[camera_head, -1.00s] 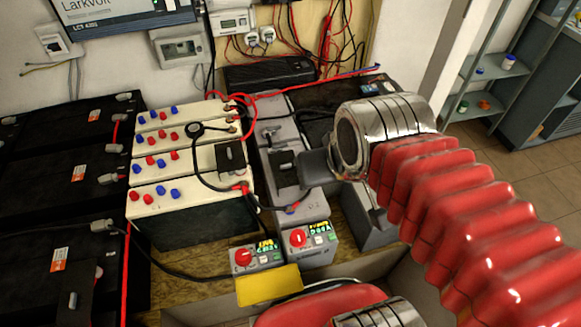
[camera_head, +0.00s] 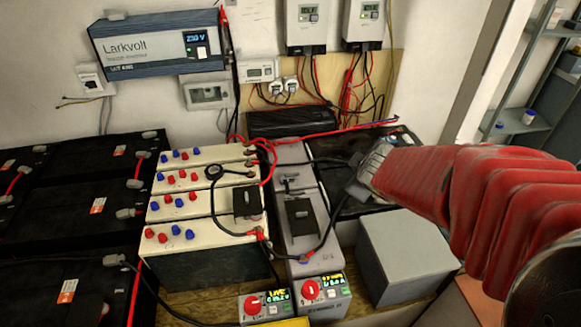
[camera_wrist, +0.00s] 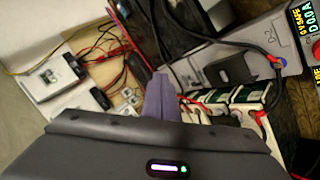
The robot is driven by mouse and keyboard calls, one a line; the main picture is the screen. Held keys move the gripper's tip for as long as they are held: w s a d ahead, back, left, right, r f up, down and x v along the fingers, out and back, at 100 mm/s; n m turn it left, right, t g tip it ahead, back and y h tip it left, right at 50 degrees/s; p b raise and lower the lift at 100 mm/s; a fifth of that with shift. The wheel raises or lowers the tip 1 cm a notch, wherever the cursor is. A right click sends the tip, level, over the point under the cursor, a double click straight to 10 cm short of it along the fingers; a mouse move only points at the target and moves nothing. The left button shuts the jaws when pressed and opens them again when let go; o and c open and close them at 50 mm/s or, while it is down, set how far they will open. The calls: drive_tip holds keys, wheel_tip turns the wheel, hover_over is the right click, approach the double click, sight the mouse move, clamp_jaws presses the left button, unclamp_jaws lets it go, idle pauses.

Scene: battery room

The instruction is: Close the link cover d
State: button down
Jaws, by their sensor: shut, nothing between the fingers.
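A black link cover (camera_head: 300,220) is on the long grey battery row, right of the cream batteries. It also shows in the wrist view (camera_wrist: 228,68).
Black cables and red leads cross the battery tops near my gripper. Two red-knobbed meters (camera_head: 310,290) stand at the front. A grey box (camera_head: 402,255) stands to the right. A black inverter (camera_head: 290,122) is behind, and chargers hang on the wall. Black batteries (camera_head: 70,230) fill the left.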

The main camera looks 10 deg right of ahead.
drive_tip(key=s+a+f+n+g+y, duration=0.1)
drive_tip(key=a+f+n+g+y, duration=0.1)
drive_tip(key=f, duration=0.6)
drive_tip(key=s+a+f+n+g+y, duration=0.1)
drive_tip(key=a+f+n+y, duration=0.4)
drive_tip(key=f, duration=0.3)
drive_tip(key=shift+s+a+f+n+g, duration=0.2)
drive_tip(key=shift+s+n+g, duration=0.2)
drive_tip(key=shift+n, duration=0.2)
drive_tip(key=shift+w+f, duration=0.1)
approach(301, 219)
drive_tip(key=f, duration=0.1)
drive_tip(key=s+a+f, duration=0.1)
drive_tip(key=f, duration=0.2)
drive_tip(key=shift+s+a+f, duration=0.2)
drive_tip(key=shift+a+f, duration=0.05)
drive_tip(key=shift+a, duration=0.15)
drive_tip(key=shift+w, duration=2.05)
